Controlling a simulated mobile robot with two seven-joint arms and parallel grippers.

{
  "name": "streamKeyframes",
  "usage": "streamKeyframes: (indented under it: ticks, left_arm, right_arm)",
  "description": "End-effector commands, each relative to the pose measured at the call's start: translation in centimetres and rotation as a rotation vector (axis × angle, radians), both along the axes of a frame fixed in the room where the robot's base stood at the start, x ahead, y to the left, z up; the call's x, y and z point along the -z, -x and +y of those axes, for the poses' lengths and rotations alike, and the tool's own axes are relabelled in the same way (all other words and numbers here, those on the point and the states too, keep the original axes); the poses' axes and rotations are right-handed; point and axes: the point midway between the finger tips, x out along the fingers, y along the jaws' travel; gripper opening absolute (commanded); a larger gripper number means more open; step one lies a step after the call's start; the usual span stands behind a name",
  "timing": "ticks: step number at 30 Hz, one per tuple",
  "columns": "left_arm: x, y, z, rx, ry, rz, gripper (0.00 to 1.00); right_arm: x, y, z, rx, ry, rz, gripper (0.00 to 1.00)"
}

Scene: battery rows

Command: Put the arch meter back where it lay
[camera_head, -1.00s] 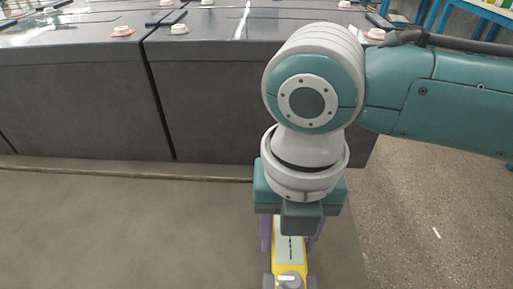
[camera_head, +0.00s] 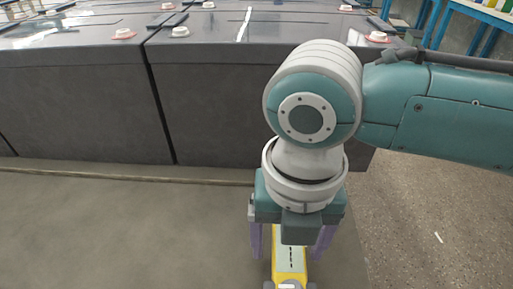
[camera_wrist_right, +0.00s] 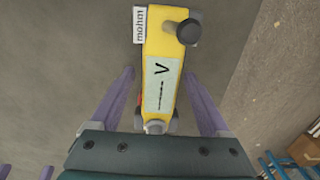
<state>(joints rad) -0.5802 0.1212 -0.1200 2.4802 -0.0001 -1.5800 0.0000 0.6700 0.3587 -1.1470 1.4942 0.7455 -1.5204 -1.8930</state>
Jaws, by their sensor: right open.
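The arch meter is a yellow handheld device (camera_head: 290,264) with a pale display panel, lying on the grey surface below my right gripper. In the right wrist view the meter (camera_wrist_right: 161,52) has a dark round knob at the top and a marked display. My right gripper (camera_head: 288,254) points down with its purple fingers apart, one on each side of the meter. In the wrist view the right gripper (camera_wrist_right: 158,74) shows gaps between both fingers and the yellow body. The meter's near end is cut off in the head view. My left gripper does not clearly show.
The grey surface left of the gripper is clear. Speckled floor (camera_head: 420,230) is at right. Two purple tips show bottom left in the wrist view.

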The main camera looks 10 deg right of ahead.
Motion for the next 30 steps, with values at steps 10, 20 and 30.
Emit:
streamKeyframes:
  ticks: [10, 20, 30]
  left_arm:
    - [-2.3, 0.0, 0.1, 0.003, -0.004, -0.001, 1.00]
    - [-3.6, 0.0, 0.1, 0.002, -0.003, 0.000, 1.00]
    - [-3.6, -0.1, -0.2, -0.004, 0.007, -0.001, 1.00]
  right_arm:
    - [-6.4, -0.1, 0.0, -0.001, -0.002, -0.004, 0.80]
    - [-11.7, -0.1, 0.0, 0.001, -0.001, -0.001, 0.80]
    - [-11.4, 1.3, 1.8, 0.133, -0.075, -0.002, 0.80]
